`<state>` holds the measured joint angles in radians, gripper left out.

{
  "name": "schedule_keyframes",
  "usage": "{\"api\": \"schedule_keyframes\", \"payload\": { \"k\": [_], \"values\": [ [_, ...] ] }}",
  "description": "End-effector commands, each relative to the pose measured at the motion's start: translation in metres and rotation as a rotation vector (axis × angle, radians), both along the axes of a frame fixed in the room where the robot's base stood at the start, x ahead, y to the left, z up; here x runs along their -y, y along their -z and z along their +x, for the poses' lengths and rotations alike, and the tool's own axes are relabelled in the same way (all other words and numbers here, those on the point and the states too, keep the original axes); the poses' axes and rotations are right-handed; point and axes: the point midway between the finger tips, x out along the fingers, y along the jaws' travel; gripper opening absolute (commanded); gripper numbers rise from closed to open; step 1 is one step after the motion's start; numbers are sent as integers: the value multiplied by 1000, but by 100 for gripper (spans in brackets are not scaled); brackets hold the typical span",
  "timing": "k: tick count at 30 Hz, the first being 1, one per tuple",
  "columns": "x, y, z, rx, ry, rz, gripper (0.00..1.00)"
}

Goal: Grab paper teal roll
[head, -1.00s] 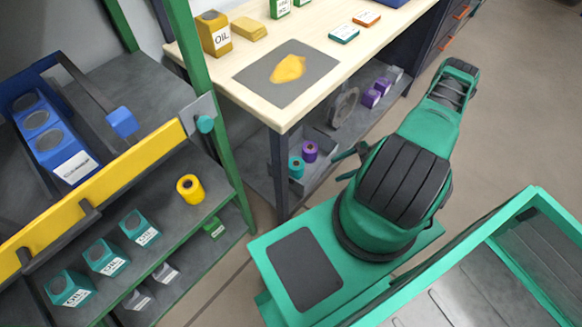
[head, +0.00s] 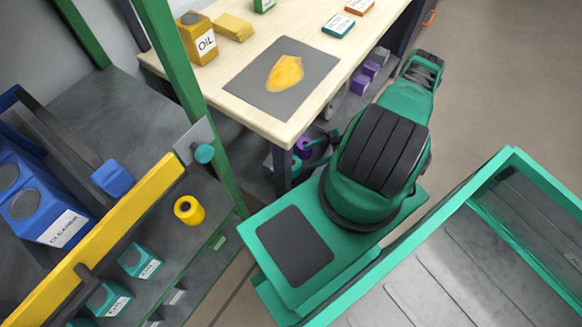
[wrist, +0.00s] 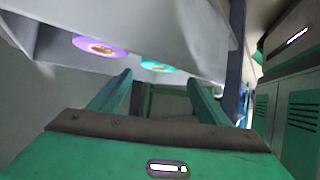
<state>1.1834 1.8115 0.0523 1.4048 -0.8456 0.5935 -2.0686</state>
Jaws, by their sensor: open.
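The teal roll (head: 296,164) is on the lower shelf under the wooden workbench, mostly hidden in the head view by the bench leg and my gripper. A purple roll (head: 303,147) is right beside it. My gripper (head: 314,150) reaches in under the bench edge close to both rolls. In the wrist view, the teal roll (wrist: 158,66) shows its ringed end just beyond and between my open, empty fingers (wrist: 162,84). The purple roll (wrist: 100,46) is to its left, beyond the left finger. Neither roll appears gripped.
The workbench top (head: 225,60) overhangs the rolls, and its dark leg (head: 282,170) stands close to my gripper. A yellow roll (head: 188,209) sits on the left rack. Purple boxes (head: 366,75) stand farther along the lower shelf.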

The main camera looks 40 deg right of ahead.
Motion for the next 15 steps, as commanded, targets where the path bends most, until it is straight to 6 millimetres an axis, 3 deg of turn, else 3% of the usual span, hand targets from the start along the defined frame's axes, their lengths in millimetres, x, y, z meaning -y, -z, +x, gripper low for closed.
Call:
{"api": "schedule_keyframes", "payload": {
  "k": [3, 15],
  "values": [
    [-15, 8, 6, -1, -4, 1, 71],
    [-45, 26, 24, -1, -6, 1, 71]
  ]
}}
